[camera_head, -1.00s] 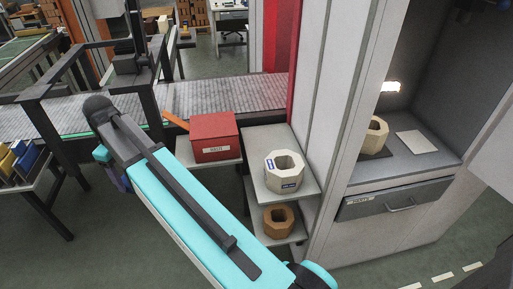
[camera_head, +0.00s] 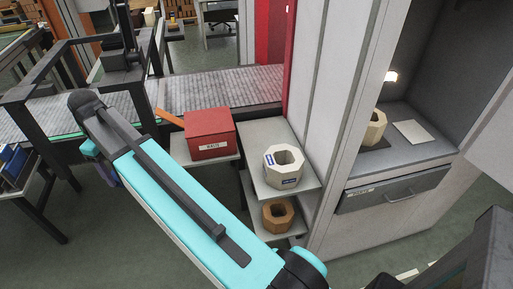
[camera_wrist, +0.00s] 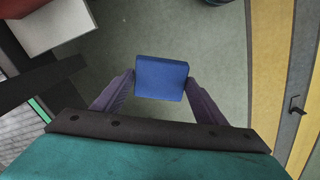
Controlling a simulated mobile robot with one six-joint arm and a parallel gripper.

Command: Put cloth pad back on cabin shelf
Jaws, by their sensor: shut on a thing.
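In the wrist view a blue, square, block-like pad (camera_wrist: 161,78), which looks like the cloth pad, sits between the two purple fingers of my gripper (camera_wrist: 160,84). The gripper is shut on it, with bare floor below. In the head view the pad is hidden and my gripper is mostly behind my teal arm. The cabin shelf (camera_head: 438,149) is at the right in the head view, inside the grey cabin. On it are a pale octagonal ring block (camera_head: 375,127) on a dark mat and a flat pale plate (camera_head: 411,132).
A labelled drawer (camera_head: 395,190) is under the cabin shelf. A side rack (camera_head: 258,170) left of the cabin holds a pale ring block (camera_head: 284,168) above and a brown one (camera_head: 278,214) below. A red box (camera_head: 210,133) stands beside it. A conveyor (camera_head: 225,90) runs behind.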

